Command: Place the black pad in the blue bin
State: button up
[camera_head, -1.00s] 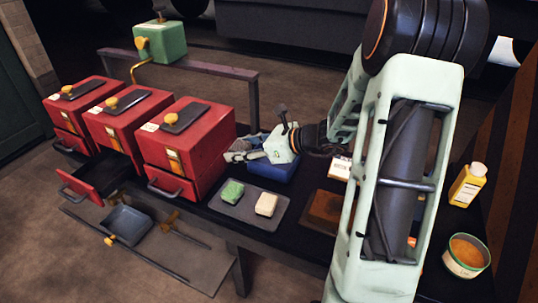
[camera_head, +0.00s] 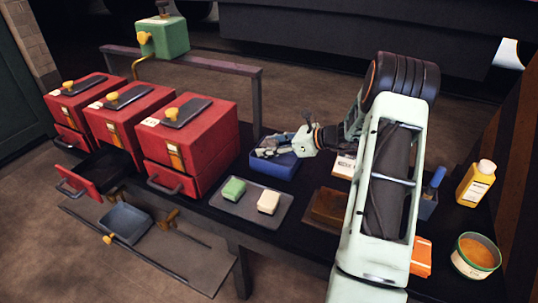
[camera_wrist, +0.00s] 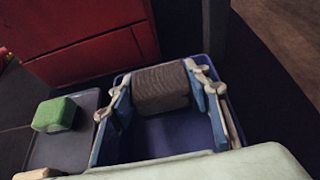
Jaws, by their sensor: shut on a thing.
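The black pad (camera_wrist: 160,88) appears as a dark grey ribbed block in the wrist view. It is held between the two fingers of my gripper (camera_wrist: 163,82). The blue bin (camera_wrist: 180,142) is directly below and around the fingers in that view; I cannot tell whether the pad touches its floor. In the head view my gripper (camera_head: 270,147) is at the blue bin (camera_head: 284,171), on the black table behind the grey tray. The pad is hard to make out there.
Red drawer boxes (camera_head: 195,140) stand further left, one drawer open. A brown block (camera_head: 329,205), yellow bottle (camera_head: 476,184) and open tin (camera_head: 475,257) are to the right.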

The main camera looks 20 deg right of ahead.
jog(key=shift+f+b, duration=0.3)
jog(key=shift+f, duration=1.3)
jog(key=shift+f, duration=0.1)
jog(key=shift+f, duration=0.15)
jog(key=o, duration=1)
